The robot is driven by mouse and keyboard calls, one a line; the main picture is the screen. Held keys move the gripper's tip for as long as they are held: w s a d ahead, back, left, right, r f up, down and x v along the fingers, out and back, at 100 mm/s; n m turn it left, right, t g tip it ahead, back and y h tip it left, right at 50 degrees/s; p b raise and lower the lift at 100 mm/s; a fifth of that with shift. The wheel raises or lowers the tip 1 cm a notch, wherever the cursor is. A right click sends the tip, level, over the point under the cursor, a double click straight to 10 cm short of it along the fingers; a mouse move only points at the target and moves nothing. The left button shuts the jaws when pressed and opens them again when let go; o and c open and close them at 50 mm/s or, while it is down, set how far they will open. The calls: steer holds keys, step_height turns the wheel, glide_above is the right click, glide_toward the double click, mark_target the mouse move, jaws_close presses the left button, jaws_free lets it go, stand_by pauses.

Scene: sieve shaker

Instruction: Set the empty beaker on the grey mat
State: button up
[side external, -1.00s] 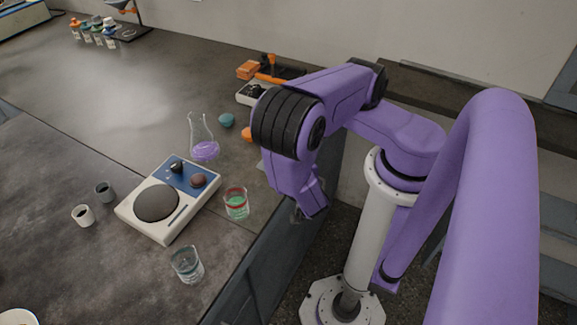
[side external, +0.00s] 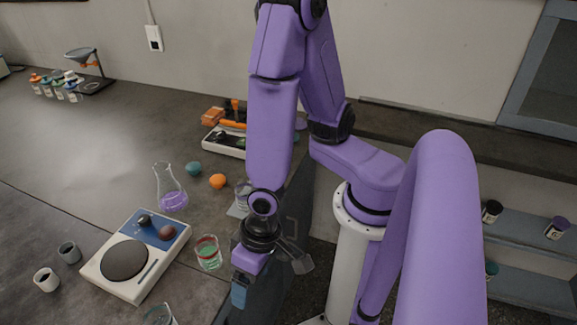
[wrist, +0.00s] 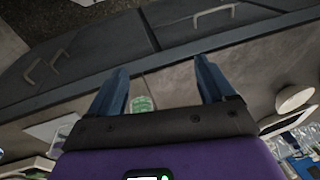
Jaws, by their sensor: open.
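My gripper (side external: 271,280) is open and empty beyond the bench's front edge, right of the beaker with green liquid. Its two blue fingers stand apart in the wrist view (wrist: 163,85). A clear beaker (side external: 242,190) shows partly behind my arm, at a pale grey patch (side external: 236,211) that looks like the mat; I cannot tell if the beaker stands on it. Another clear glass beaker (side external: 160,316) is cut off by the bottom edge; its contents are unclear. The beaker with green liquid (side external: 208,254) has a red band and stands right of the hotplate.
A white and blue hotplate (side external: 135,257) stands on the bench, with a flask of purple liquid (side external: 171,190) behind it. Two small cups (side external: 46,281) (side external: 69,253) stand at left. Teal (side external: 194,168) and orange (side external: 217,181) pieces lie behind.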

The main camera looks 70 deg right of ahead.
step_height(320, 180, up, 6)
steer(key=s+n+g+y, duration=0.1)
steer(key=s+n+g, duration=0.1)
steer(key=s+n, duration=0.15)
steer(key=w+d+r+n+h, duration=0.1)
steer(key=d+r+n, duration=0.4)
steer(key=d, duration=0.2)
steer(key=w+d+r+n+h, duration=0.1)
steer(key=d+r+n, duration=0.3)
steer(key=d, duration=0.4)
steer(key=shift+d+r+n+t+h, duration=0.3)
steer(key=shift+r+n+t+h, duration=0.05)
steer(key=shift+r+t+h, duration=0.05)
